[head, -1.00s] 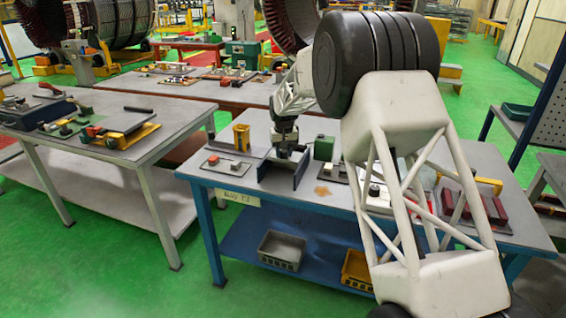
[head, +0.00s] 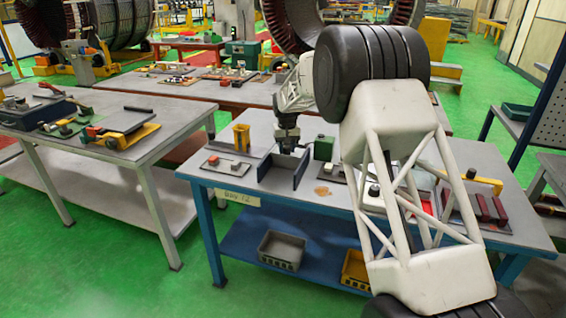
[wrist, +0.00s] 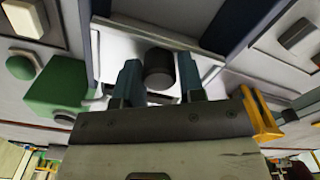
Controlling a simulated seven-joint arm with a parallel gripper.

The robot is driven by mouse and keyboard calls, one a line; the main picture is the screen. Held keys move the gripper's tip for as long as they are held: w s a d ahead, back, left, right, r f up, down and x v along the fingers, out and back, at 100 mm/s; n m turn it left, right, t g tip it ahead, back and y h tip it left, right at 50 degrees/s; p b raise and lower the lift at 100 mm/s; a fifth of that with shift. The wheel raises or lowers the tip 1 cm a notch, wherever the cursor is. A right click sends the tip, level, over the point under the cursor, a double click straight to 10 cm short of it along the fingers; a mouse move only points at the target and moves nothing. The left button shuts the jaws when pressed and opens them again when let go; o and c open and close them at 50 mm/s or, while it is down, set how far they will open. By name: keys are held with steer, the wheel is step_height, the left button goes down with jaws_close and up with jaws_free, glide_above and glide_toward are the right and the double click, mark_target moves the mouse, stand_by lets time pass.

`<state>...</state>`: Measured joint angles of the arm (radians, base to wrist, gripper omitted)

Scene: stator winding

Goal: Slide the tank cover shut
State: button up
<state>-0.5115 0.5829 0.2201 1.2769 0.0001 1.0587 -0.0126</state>
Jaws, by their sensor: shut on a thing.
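The tank (head: 283,178) is a low dark blue-grey box near the front left of the blue-legged table in the head view. One dark wall of it (wrist: 248,22) seems to show at the top right of the wrist view. My gripper (head: 287,150) points down over the tank. In the wrist view my gripper (wrist: 160,78) has its two blue-grey fingers on either side of a dark round knob (wrist: 159,66), shut on it. The knob stands over a pale plate (wrist: 115,38), which looks like the cover. How far the cover spans the tank is hard to tell.
A green block (head: 323,148) stands just right of the tank and a yellow holder (head: 241,138) behind left. A small tray with blocks (head: 225,166) lies to the left. My arm hides part of the table's right side.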

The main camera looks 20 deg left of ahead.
steer(key=shift+w+d+f, duration=0.2)
steer(key=shift+w+f, duration=0.65)
steer(key=shift+w, duration=0.2)
steer(key=o, duration=0.6)
steer(key=shift+s+a, duration=0.1)
steer(key=shift+c, duration=0.6)
steer(key=shift+a+r, duration=0.1)
steer(key=shift+r, duration=0.25)
steer(key=shift+o, duration=0.8)
steer(key=shift+r, duration=0.6)
steer(key=shift+w+r, duration=0.2)
steer(key=shift+r, duration=2.55)
